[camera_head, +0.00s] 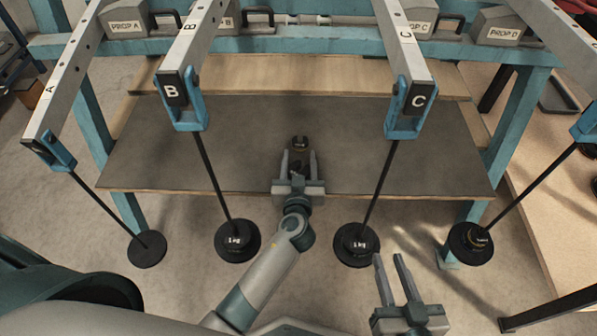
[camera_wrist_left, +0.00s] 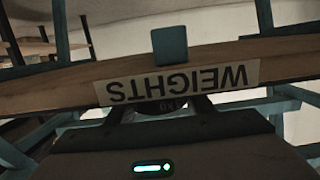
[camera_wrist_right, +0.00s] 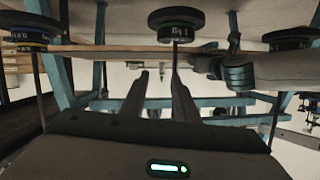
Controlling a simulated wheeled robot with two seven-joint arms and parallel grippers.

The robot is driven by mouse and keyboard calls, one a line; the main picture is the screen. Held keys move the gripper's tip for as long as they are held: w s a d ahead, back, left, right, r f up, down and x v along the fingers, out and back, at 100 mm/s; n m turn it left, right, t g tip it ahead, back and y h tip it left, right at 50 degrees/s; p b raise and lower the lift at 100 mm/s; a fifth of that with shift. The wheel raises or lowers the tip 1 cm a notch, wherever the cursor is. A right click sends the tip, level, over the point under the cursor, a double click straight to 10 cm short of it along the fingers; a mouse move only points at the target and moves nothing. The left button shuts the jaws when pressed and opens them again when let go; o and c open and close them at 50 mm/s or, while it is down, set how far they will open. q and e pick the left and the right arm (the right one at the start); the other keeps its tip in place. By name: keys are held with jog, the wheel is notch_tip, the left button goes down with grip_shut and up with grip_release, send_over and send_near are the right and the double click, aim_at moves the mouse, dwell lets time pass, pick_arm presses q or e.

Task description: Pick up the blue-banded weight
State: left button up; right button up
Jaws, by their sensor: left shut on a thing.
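A small dark weight (camera_head: 299,143) with a faint yellowish mark is between the fingers of my left gripper (camera_head: 299,160), over the grey shelf near its front-middle part. My left gripper is shut on it. In the left wrist view, the weight (camera_wrist_left: 165,107) is mostly hidden behind the WEIGHTS label, and no blue band can be made out there. I cannot tell whether it touches the shelf. My right gripper (camera_head: 392,268) is open and empty, in front of the shelf at the lower right. It also shows in the right wrist view (camera_wrist_right: 155,82).
The grey shelf (camera_head: 400,160) is otherwise bare. Levers B (camera_head: 205,40) and C (camera_head: 405,40) reach out above it. Hanging rods carry dark discs at the front, including the 1 kg weights (camera_head: 238,242) and (camera_head: 357,245), and a yellow-marked weight (camera_head: 470,243) at the right.

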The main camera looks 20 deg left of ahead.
pick_arm(q)
jog(key=shift+r, duration=0.1)
jog(key=shift+c, duration=0.5)
